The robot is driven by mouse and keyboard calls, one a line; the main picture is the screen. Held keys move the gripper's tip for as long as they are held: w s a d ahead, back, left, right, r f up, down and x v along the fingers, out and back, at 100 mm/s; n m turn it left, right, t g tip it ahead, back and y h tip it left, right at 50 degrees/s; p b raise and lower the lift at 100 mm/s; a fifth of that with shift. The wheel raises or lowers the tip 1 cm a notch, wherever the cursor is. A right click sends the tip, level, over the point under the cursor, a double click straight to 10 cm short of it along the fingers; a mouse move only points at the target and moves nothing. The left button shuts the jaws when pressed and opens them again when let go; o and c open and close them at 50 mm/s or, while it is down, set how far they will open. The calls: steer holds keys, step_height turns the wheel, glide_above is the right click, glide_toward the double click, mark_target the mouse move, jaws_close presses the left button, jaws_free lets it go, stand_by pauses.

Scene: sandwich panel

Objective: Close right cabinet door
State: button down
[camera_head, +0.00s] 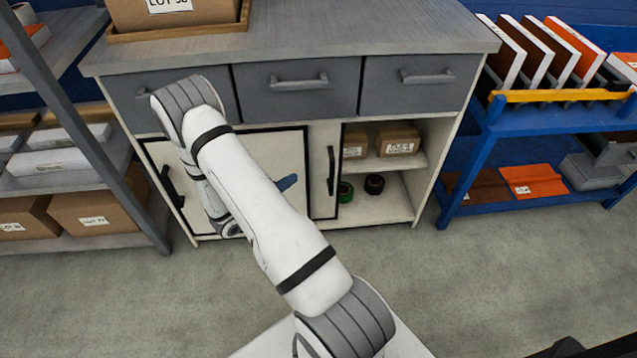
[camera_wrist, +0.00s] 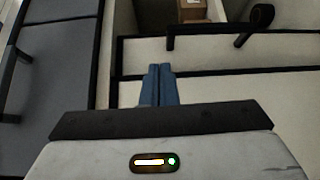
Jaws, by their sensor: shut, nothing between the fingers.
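The cabinet (camera_head: 440,150) has two black-framed white doors that look like sliding panels. The right door (camera_head: 322,150) shows as a narrow strip beside the left door (camera_head: 265,150), apparently overlapped by it, and the cabinet's right side is open. The right door's black handle (camera_head: 331,170) stands near its right edge; it also shows at the top of the wrist view (camera_wrist: 215,29). My gripper (camera_head: 288,182) is in front of the doors, left of that handle. In the wrist view its blue fingers (camera_wrist: 158,70) are together and empty, apart from the handle. My arm hides part of the left door.
Boxes (camera_head: 397,141) and tape rolls (camera_head: 374,184) sit inside the open right side. Grey drawers (camera_head: 297,88) are above the doors. A blue rack (camera_head: 480,150) stands right, a grey shelf unit (camera_head: 140,215) left. The floor in front is clear.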

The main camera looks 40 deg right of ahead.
step_height(320, 180, down, 6)
steer(key=w+n+t+b, duration=0.1)
steer(key=t, duration=0.1)
steer(key=s+b+x, duration=0.2)
steer(key=x, duration=1)
steer(key=shift+d, duration=0.4)
steer(key=shift+f, duration=0.15)
